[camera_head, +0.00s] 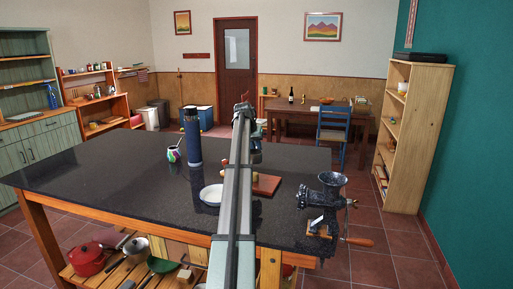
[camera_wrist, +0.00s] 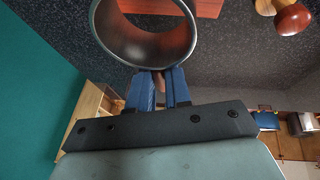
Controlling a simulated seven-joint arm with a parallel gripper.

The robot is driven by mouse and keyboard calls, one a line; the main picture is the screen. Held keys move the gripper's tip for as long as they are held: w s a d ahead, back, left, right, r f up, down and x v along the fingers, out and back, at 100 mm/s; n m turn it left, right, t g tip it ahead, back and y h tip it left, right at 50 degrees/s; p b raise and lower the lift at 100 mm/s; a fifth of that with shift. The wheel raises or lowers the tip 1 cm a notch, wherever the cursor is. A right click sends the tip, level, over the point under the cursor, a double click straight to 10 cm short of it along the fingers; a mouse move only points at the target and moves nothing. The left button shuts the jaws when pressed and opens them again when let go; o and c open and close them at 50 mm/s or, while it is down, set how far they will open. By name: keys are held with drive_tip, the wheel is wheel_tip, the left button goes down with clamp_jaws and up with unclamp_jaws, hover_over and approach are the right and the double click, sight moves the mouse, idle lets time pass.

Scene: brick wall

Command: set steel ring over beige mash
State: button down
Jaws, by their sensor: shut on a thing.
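The steel ring (camera_wrist: 150,52) shows at the top of the wrist view as a wide, smooth grey band. My gripper (camera_wrist: 161,78) has its two blue fingertips closed on the near side of the ring's wall. The ring is held above the dark worktop, and its height cannot be judged. I cannot make out the beige mash with certainty in either view. In the head view my arm covers the middle of the worktop and hides the ring and my fingertips.
A reddish wooden board (camera_head: 267,185) lies on the dark worktop (camera_head: 110,172), with a white plate (camera_head: 210,195) left of it. A brown wooden knob (camera_wrist: 293,19) shows in the wrist view.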

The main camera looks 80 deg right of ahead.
drive_tip(key=shift+f, duration=2.65)
drive_tip(key=shift+f, duration=2.15)
idle(3.0)
